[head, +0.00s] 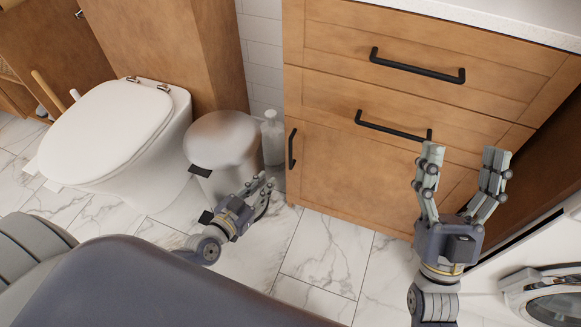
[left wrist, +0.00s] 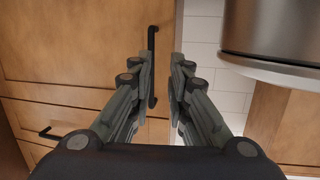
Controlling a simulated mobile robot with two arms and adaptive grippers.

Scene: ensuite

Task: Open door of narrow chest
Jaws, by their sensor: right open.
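The narrow chest (head: 420,33) is wooden, with drawers above a door (head: 345,178). The door looks closed, and its black vertical handle (head: 292,148) is near its left edge. In the left wrist view, which looks upside down, the handle (left wrist: 152,45) is beyond the fingertips, partly behind the left finger. My left gripper (head: 267,184) is open, fingers a small gap apart, low in front of the handle and apart from it in the head view. My left gripper (left wrist: 163,62) shows nothing held. My right gripper (head: 465,150) is open and empty, in front of the chest's right side.
A round bin (head: 222,140) and a white bottle (head: 272,138) stand just left of the chest. A toilet (head: 115,135) is further left. A white front-loading machine (head: 545,290) is at the lower right. The marble-tiled floor (head: 325,250) before the door is clear.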

